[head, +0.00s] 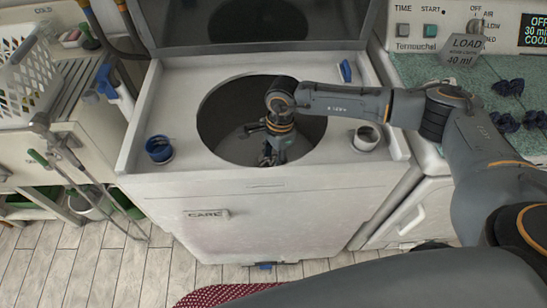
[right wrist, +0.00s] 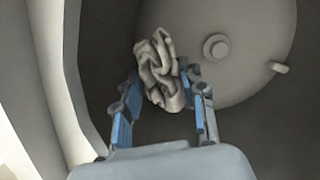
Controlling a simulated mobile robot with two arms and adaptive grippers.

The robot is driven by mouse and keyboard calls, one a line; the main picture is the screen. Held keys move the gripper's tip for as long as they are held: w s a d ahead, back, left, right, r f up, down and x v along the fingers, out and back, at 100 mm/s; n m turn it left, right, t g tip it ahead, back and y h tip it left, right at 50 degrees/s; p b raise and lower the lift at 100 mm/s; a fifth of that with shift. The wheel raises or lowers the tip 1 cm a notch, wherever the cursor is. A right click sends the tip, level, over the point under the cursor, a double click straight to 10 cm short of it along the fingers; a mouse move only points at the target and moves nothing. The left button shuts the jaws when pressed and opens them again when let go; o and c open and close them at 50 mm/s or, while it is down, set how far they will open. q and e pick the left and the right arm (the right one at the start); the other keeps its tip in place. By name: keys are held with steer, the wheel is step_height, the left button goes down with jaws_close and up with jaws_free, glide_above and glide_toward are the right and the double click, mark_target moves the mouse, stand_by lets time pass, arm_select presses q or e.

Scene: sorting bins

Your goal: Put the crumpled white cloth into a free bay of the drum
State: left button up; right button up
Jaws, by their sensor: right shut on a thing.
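The open drum (head: 222,115) is the dark round hole in the top of the white machine. My right gripper (head: 268,157) reaches down into this opening. In the right wrist view, the crumpled white cloth (right wrist: 158,68) is held between the blue-padded fingers of the right gripper (right wrist: 162,100). The cloth hangs over the inside of the drum, whose pale round floor (right wrist: 255,85) has a round hub and a small peg. I cannot tell the bays apart. In the head view I cannot make out the cloth. My left gripper is not in view.
The white machine's top (head: 180,100) carries a blue-rimmed cup (head: 159,149) at left and a pale cup (head: 366,138) at right. A raised dark lid (head: 250,22) stands behind. Dark crumpled pieces (head: 508,87) lie on the green top at right. A white basket (head: 28,78) is at left.

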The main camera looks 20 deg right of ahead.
step_height(320, 180, down, 10)
steer(key=b, duration=0.8)
steer(key=shift+f, duration=0.2)
steer(key=o, duration=1.1)
steer(key=shift+o, duration=0.2)
steer(key=r, duration=0.4)
steer(key=d+r, duration=0.1)
steer(key=r, duration=0.7)
steer(key=shift+w+d, duration=0.15)
steer(key=shift+d, duration=0.05)
